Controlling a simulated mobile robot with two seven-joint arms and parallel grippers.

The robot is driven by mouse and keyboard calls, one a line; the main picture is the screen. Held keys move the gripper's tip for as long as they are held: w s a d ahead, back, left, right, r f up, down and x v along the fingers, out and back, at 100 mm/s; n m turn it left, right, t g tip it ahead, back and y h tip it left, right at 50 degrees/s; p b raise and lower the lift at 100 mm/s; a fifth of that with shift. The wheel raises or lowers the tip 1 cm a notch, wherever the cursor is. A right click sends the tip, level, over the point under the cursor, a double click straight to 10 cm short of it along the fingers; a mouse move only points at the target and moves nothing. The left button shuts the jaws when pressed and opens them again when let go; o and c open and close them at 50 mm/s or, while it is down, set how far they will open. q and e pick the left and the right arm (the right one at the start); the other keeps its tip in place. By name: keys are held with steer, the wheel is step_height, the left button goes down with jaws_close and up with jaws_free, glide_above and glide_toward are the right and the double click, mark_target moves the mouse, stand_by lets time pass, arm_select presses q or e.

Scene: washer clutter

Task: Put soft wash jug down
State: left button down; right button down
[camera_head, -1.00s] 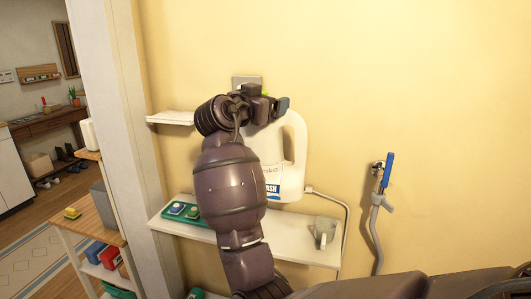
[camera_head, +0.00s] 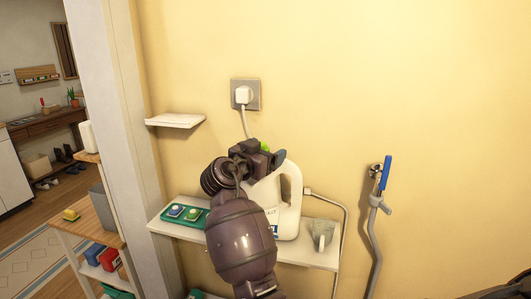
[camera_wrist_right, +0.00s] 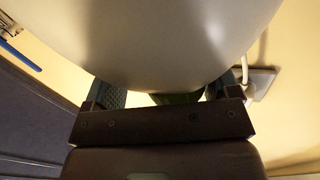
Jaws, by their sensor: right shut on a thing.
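The soft wash jug (camera_head: 290,205) is a white jug with a handle on its right side and a partly hidden blue label. It is upright at the white wall shelf (camera_head: 312,256). My arm hides much of its left side and base, so I cannot tell whether it touches the shelf. My right gripper (camera_head: 268,155) is shut on the jug near its top, by the green cap. In the right wrist view the jug's pale body (camera_wrist_right: 180,40) fills the top, between the fingers (camera_wrist_right: 168,95). My left gripper is not in view.
A green tray (camera_head: 172,222) with small round items sits on the shelf's left part. A small white shelf (camera_head: 175,121) and a plugged socket (camera_head: 245,94) are above. A pipe with a blue-handled valve (camera_head: 385,172) is right.

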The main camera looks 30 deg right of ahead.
steer(key=shift+f, duration=0.1)
stand_by(0.3)
jaws_free()
steer(key=shift+f, duration=0.1)
